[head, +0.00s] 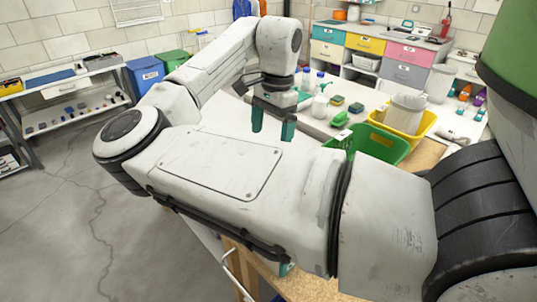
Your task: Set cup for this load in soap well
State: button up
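My gripper (272,128) hangs above the left part of the white worktop, its two teal fingers pointing down and apart with nothing visible between them. Small bottles with white and blue caps (319,78) stand on the worktop just right of the gripper, and a white bottle (319,106) stands nearer. I cannot tell any of these as the cup. No soap well can be made out; my arm hides much of the near worktop.
A green basket (380,147) and a yellow tub (424,124) holding a white container (404,108) stand at the right. Green and yellow sponges (340,118) lie left of them. Blue (146,73) and green bins (174,60) stand behind; shelving (75,118) is at far left.

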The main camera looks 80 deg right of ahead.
jog(key=f, duration=0.2)
jog(key=f+p, duration=0.1)
jog(key=f, duration=0.2)
jog(key=shift+w+a, duration=0.15)
jog(key=shift+w, duration=0.05)
jog(key=shift+c, duration=0.2)
jog(key=shift+r, duration=0.1)
jog(key=c, duration=0.9)
jog(key=shift+r, duration=0.1)
jog(key=shift+r+b, duration=0.35)
jog(key=shift+r, duration=0.25)
jog(key=s+a+r+b, duration=0.1)
jog(key=s+a+r, duration=0.6)
jog(key=s+r, duration=0.4)
jog(key=shift+s+a+r+b, duration=0.3)
jog(key=shift+s+b, duration=0.05)
jog(key=shift+s, duration=0.05)
